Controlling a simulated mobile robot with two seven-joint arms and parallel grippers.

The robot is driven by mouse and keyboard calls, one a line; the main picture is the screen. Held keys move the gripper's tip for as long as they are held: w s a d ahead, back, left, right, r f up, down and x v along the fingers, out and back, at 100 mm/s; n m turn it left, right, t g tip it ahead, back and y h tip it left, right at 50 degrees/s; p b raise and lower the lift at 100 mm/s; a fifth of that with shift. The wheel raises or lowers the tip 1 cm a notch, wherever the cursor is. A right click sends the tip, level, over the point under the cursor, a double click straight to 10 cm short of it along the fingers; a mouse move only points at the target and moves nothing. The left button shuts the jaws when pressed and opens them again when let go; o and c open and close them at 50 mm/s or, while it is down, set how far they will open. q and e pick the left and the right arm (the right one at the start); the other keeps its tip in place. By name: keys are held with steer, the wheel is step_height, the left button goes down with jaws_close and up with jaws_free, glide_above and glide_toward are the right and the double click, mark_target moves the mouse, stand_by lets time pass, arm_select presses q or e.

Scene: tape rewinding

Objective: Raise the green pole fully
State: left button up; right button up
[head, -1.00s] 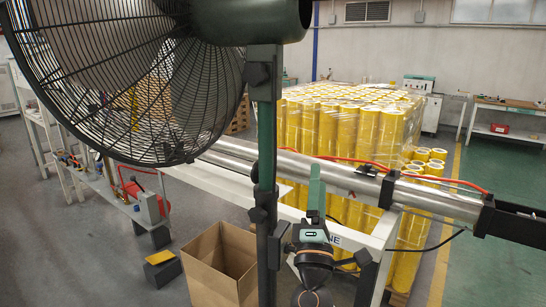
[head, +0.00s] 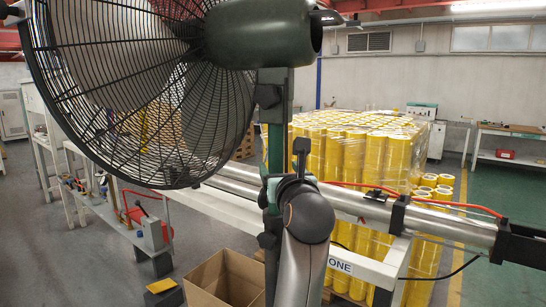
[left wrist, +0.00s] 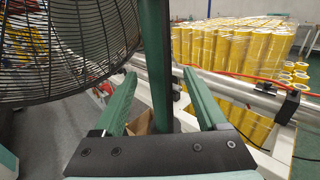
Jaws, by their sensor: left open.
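The green pole (head: 275,148) stands upright under the dark bracket (head: 273,98) of the large fan (head: 130,90) in the head view. My left arm hides its lower part. In the left wrist view the green pole (left wrist: 154,45) runs down between the two green fingers of my left gripper (left wrist: 160,73). The fingers are open, with a gap on either side of the pole. I cannot tell how deep the pole lies between them. In the head view my wrist mostly hides the left gripper. My right gripper is not in view.
A silver roller (head: 350,203) on a white frame (head: 362,265) crosses behind the pole. An open cardboard box (head: 215,280) stands on the floor at lower left. Wrapped yellow rolls (head: 375,150) stand behind. The green floor at right (head: 510,190) is clear.

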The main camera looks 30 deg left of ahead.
mark_target(274, 158)
arm_select(q)
steer(key=p+x, duration=0.1)
steer(key=x, duration=0.7)
steer(key=shift+w+a, duration=0.15)
steer(key=shift+a, duration=0.1)
jaws_close()
stand_by(1.0)
